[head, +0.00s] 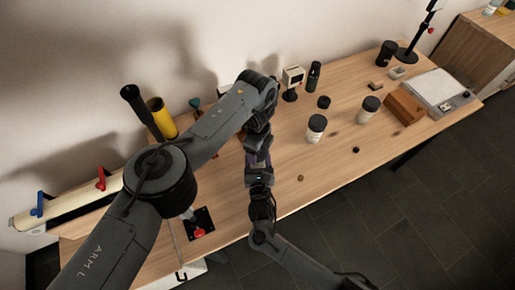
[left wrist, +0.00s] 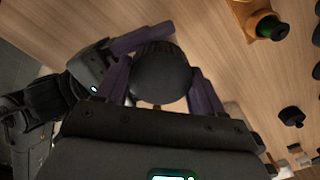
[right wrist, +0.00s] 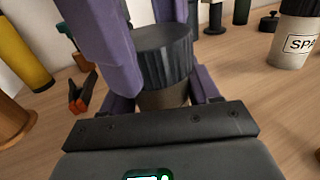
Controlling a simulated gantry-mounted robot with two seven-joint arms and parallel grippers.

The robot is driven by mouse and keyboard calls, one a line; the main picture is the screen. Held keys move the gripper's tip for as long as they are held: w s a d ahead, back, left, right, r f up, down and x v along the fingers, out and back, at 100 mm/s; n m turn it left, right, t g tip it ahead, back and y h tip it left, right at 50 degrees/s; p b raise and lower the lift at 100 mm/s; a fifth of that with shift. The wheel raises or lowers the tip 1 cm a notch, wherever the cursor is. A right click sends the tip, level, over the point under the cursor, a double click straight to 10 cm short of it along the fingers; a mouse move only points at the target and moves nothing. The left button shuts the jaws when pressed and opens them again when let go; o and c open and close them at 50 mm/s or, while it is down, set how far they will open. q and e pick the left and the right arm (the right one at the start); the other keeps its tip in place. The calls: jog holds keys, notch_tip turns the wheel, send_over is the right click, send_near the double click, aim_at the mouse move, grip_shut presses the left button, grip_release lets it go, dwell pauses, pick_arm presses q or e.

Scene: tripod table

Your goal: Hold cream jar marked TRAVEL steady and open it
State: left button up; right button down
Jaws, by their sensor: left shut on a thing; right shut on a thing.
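The cream jar shows in the right wrist view as a ribbed black lid (right wrist: 165,52) above a darker, brownish body (right wrist: 163,98). The left wrist view looks down on the round lid (left wrist: 161,76). My left gripper (left wrist: 160,72) is shut on the lid from above, one purple finger on each side. My right gripper (right wrist: 163,92) is shut on the body from the side, below the lid. I cannot tell whether the lid has turned or lifted. No TRAVEL label is visible. In the head view my arms hide the jar, above the wooden table (head: 235,215).
Two pale jars with black lids (head: 316,130) (head: 369,110) stand to the right; one label starts "SPA" (right wrist: 300,44). A black and a yellow cylinder (head: 161,118) stand behind at left. A red-knobbed black plate (head: 200,224) lies at front left. The front right tabletop is mostly clear.

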pick_arm(q)
jog(key=n, duration=0.5)
jog(key=shift+r, duration=0.15)
dwell(0.3)
jog(key=shift+w+r, duration=0.15)
jog(key=shift+r, duration=0.7)
jog(key=shift+r, duration=0.15)
jog(key=shift+r, duration=2)
